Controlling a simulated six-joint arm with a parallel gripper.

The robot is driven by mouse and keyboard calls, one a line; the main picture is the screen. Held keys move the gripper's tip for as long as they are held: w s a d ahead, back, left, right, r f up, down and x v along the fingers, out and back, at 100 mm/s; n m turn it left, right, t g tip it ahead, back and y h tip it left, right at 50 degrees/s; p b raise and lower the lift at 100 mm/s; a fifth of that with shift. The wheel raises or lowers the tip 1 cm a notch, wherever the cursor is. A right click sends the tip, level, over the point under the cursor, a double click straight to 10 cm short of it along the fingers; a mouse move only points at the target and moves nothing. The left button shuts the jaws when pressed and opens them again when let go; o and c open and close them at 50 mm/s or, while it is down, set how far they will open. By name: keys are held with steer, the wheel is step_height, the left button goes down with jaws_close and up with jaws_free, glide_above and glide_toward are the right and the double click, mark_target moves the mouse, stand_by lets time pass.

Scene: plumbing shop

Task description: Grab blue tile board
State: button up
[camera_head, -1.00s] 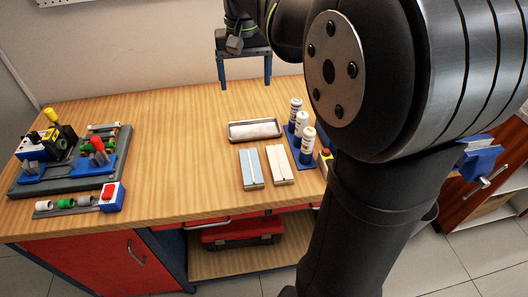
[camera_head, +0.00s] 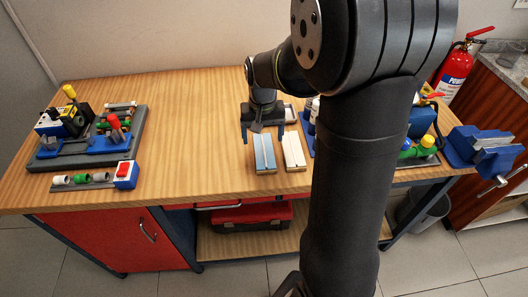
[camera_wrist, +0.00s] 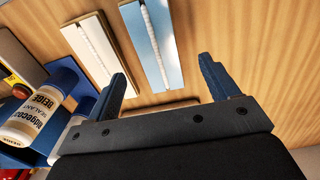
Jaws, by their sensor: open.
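The blue tile board (camera_head: 264,152) lies flat on the wooden bench, with a pale strip along its length. It also shows in the wrist view (camera_wrist: 162,45), ahead of my gripper and between the lines of its two fingers. My gripper (camera_head: 263,138) is open and empty, above the far end of the blue board. In the wrist view its two blue fingers (camera_wrist: 165,85) stand wide apart, and no contact with the board shows. A cream tile board (camera_head: 293,151) lies just right of the blue one.
Sealant bottles (camera_wrist: 35,115) in a blue holder stand close to my gripper's left in the wrist view. A tray (camera_head: 291,113) lies behind the boards. A fixture board (camera_head: 75,153) is at the bench's left; the bench between is clear.

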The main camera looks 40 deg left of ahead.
mark_target(264, 151)
steer(key=f, duration=0.5)
steer(key=shift+w+f, duration=0.2)
steer(key=shift+f, duration=0.15)
steer(key=c, duration=1.2)
steer(key=shift+r, duration=0.15)
